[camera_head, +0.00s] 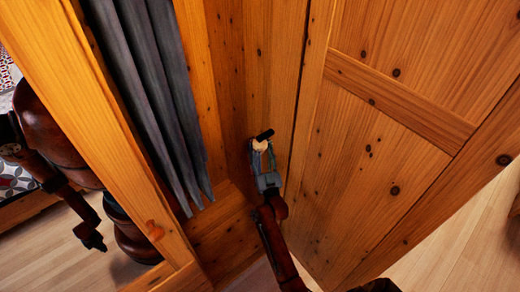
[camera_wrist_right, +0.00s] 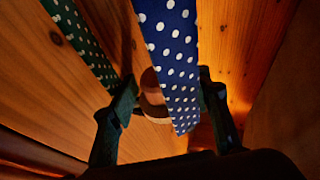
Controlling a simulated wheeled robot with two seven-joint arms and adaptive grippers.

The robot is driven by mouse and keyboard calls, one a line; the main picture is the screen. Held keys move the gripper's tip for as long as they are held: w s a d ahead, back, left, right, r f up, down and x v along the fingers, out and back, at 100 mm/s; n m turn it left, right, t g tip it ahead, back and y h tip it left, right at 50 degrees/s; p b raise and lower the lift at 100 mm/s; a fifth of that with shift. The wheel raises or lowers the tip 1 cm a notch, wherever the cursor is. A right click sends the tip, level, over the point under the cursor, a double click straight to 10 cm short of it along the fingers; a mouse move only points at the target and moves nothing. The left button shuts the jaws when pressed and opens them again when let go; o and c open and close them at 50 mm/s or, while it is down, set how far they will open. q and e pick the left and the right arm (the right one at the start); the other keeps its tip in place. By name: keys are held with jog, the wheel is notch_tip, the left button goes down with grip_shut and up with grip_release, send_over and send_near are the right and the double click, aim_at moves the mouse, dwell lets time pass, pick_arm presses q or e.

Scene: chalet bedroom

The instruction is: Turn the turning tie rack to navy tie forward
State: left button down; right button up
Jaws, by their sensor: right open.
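A navy tie with white dots (camera_wrist_right: 172,50) hangs between the two fingers of my right gripper (camera_wrist_right: 165,92) in the right wrist view. The fingers stand apart, one on each side of it. A green tie with white dots (camera_wrist_right: 82,45) hangs to the left. A brown and tan striped piece (camera_wrist_right: 152,95) shows partly behind the navy tie. In the head view my right gripper (camera_head: 265,165) is inside the wooden wardrobe, and a small pale and black part at its tip is too small to make out. The rack's hub is not clearly seen. My left gripper (camera_head: 92,238) is low at the left, outside the wardrobe.
Grey garments (camera_head: 150,90) hang inside the wardrobe, left of my right gripper. A wooden wardrobe post (camera_head: 105,110) stands between them and my left arm. A panelled wooden door (camera_head: 380,150) stands close on the right. Pale floor (camera_head: 460,240) shows at lower right.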

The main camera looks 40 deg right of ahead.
jog(key=shift+c, duration=0.3)
jog(key=c, duration=1.1)
jog(key=shift+r, duration=0.1)
